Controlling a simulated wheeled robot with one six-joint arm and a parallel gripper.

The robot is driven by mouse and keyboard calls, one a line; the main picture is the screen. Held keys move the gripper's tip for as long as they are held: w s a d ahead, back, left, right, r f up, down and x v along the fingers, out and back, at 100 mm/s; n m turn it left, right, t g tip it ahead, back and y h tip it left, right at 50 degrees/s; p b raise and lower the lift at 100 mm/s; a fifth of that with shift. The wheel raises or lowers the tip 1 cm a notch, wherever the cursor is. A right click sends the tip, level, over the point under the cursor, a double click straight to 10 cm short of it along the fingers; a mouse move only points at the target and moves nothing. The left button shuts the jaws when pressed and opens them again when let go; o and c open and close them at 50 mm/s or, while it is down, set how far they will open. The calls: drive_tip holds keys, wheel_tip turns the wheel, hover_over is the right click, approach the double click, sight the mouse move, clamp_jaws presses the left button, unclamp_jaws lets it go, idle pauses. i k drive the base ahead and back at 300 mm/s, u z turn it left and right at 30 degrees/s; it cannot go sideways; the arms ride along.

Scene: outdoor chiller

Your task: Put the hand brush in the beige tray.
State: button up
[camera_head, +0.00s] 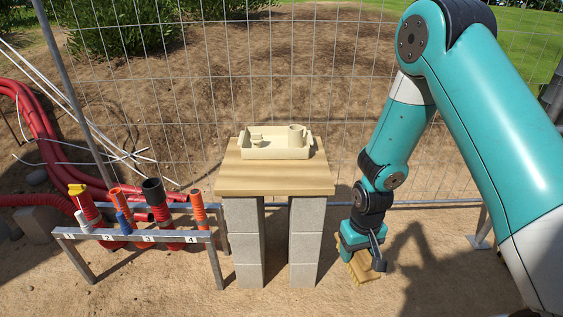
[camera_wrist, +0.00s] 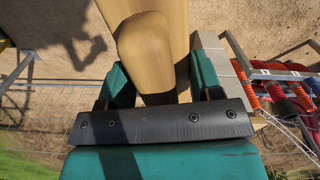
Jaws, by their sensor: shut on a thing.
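The hand brush (camera_head: 365,269) is a yellowish-tan wooden piece at the lower end of my arm, right of the table. My gripper (camera_head: 360,243) is shut on it, and the brush hangs below the jaws, low beside the block legs. In the wrist view the rounded wooden brush (camera_wrist: 145,45) sits between the two green fingers of my gripper (camera_wrist: 150,92). Its bristles are not clear to see. The beige tray (camera_head: 275,153) stands on the wooden table, up and left of my gripper. A mug (camera_head: 296,136) and a smaller item (camera_head: 256,141) are in it.
The wooden tabletop (camera_head: 275,180) rests on grey block legs (camera_head: 304,240). A numbered metal rack (camera_head: 140,236) with several coloured tubes stands at the left. Red hoses (camera_head: 45,140) lie behind it. A wire fence (camera_head: 330,80) runs along the back. Sandy ground in front is clear.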

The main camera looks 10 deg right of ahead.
sight(276, 142)
drive_tip(key=u, duration=0.55)
drive_tip(key=i, duration=1.6)
drive_tip(key=z, duration=0.8)
